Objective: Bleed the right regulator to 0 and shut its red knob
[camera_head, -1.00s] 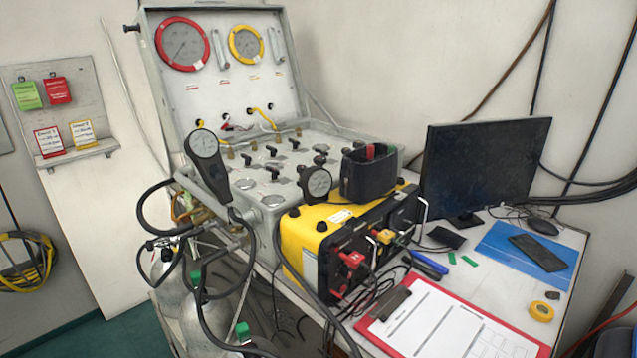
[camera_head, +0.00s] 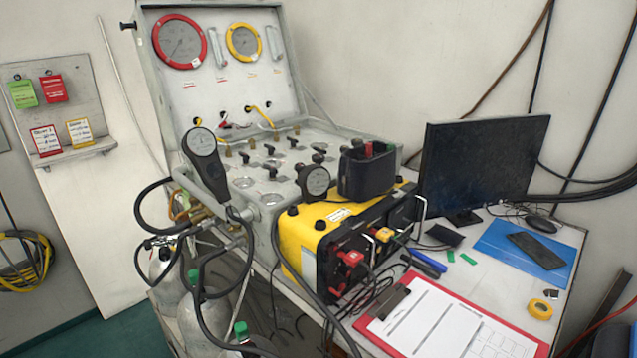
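The grey air panel case (camera_head: 330,150) stands open on the table. Its upright lid carries a red-rimmed gauge (camera_head: 180,42) and a yellow-rimmed gauge (camera_head: 243,42). Several black knobs sit on its lower face. A round black gauge (camera_head: 315,180) is at the front right of the case, and a hand-held style gauge (camera_head: 203,146) stands at its left corner. Below left are grey cylinders (camera_head: 160,270) with hoses and green knobs (camera_head: 240,328). I cannot pick out which part is the right regulator or its red knob. Neither of my grippers shows in the view.
A monitor (camera_head: 480,165), blue mat (camera_head: 500,243), tape roll (camera_head: 540,309) and red clipboard (camera_head: 530,340) fill the right. Loose cables hang at the table's front edge.

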